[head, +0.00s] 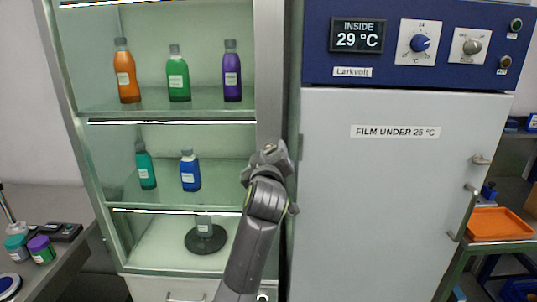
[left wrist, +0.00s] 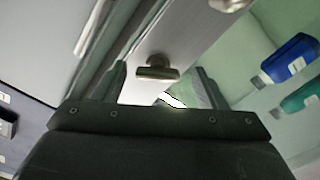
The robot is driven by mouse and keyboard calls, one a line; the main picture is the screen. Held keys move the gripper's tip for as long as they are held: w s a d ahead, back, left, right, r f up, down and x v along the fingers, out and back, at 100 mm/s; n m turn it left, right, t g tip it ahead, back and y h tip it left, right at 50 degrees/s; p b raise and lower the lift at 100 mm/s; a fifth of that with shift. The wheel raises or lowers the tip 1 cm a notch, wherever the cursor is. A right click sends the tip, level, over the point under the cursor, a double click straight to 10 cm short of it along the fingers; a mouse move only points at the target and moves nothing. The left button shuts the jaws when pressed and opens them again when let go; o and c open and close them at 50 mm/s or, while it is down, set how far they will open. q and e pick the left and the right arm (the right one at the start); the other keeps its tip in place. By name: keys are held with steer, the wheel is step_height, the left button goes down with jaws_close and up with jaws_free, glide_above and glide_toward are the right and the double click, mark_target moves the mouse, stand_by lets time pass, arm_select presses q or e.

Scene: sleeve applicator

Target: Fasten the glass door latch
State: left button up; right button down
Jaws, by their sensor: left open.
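The glass-fronted cabinet (head: 270,60) stands left of centre in the head view, with a pale metal frame. My left gripper (head: 268,155) is at its right-hand frame post. In the left wrist view my left gripper (left wrist: 162,82) is open, with one dark finger on each side of a small metal turn-piece (left wrist: 157,73), which looks like the latch. The turn-piece lies ahead of and between the fingers; contact cannot be told. A second rounded metal piece (left wrist: 230,3) shows at the top edge. In the head view my gripper hides the latch area. My right gripper is not in view.
Bottles, including an orange one (head: 126,72) and a blue one (head: 190,171), stand on the cabinet shelves. A white oven-like unit (head: 380,200) reading 29 °C stands close on the right. A side table (head: 60,200) with jars is at left, an orange tray (head: 498,224) at right.

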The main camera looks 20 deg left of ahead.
arm_select(q)
steer(key=shift+s+d+r, duration=0.2)
steer(key=shift+s+r, duration=0.05)
steer(key=shift+s, duration=0.15)
steer(key=shift+c, duration=2)
steer(key=shift+w+a+f, duration=0.1)
steer(key=c, duration=0.6)
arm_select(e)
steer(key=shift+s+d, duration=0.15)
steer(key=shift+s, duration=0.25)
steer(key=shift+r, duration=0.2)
arm_select(q)
steer(key=shift+m+p, duration=0.35)
steer(key=shift+m, duration=0.05)
steer(key=m+p, duration=0.1)
steer(key=m, duration=0.1)
steer(key=shift+r+m+p, duration=0.2)
steer(key=shift+m+p, duration=0.1)
steer(key=shift+p, duration=0.05)
steer(key=shift+m+p, duration=0.85)
steer(key=shift+m, duration=0.75)
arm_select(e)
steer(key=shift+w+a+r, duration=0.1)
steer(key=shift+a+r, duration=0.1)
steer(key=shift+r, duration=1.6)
arm_select(q)
steer(key=shift+f, duration=0.1)
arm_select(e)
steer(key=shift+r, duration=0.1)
